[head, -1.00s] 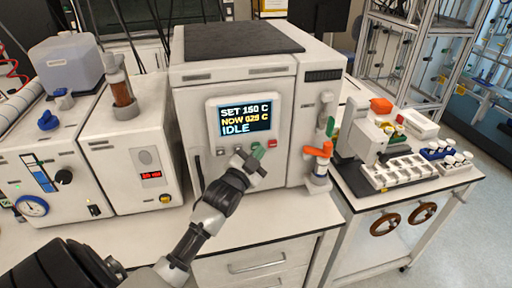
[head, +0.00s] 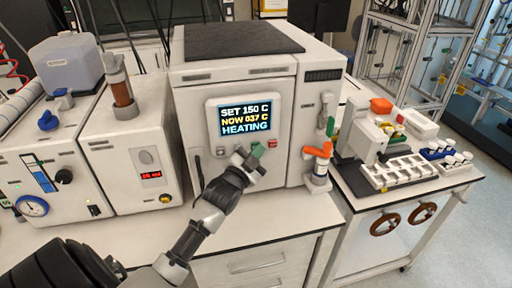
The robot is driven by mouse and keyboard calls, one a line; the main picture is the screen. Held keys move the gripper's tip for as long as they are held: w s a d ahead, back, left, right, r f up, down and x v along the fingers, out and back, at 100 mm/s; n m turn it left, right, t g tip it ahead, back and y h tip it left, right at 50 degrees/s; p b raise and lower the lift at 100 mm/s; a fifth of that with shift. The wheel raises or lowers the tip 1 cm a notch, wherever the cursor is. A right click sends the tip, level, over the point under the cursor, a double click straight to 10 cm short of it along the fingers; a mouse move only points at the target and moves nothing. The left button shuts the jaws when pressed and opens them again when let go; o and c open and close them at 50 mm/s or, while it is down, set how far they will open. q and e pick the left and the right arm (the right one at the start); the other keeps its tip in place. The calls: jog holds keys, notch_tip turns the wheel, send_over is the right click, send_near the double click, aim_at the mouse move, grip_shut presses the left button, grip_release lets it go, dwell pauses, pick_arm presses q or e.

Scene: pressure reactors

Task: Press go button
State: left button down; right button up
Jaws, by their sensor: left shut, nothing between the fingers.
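The reactor (head: 284,90) is a white box with a dark top at the middle of the bench. Its screen (head: 245,118) reads SET 150 C, NOW 037 C, HEATING. A green button (head: 257,150) shows just below the screen, partly hidden by my gripper. A red button (head: 272,144) sits to its right. My left gripper (head: 252,158) is shut and empty, its tips at the green button; I cannot tell whether they touch it. My right gripper is not in view.
A white unit (head: 134,160) with a small red display stands left of the reactor. An orange-handled valve (head: 318,152) stands close on the right. A side table holds a tray of vials (head: 400,170). The bench front is clear.

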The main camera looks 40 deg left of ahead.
pick_arm(q)
jog(key=shift+s+d+p, duration=0.35)
jog(key=shift+s+d, duration=0.15)
jog(key=shift+d, duration=0.1)
jog(key=s+d+p, duration=0.1)
jog(key=s+d, duration=0.2)
jog(key=shift+s+d+p, duration=0.1)
jog(key=shift+d+p, duration=0.25)
jog(key=shift+p, duration=0.05)
dwell(0.8)
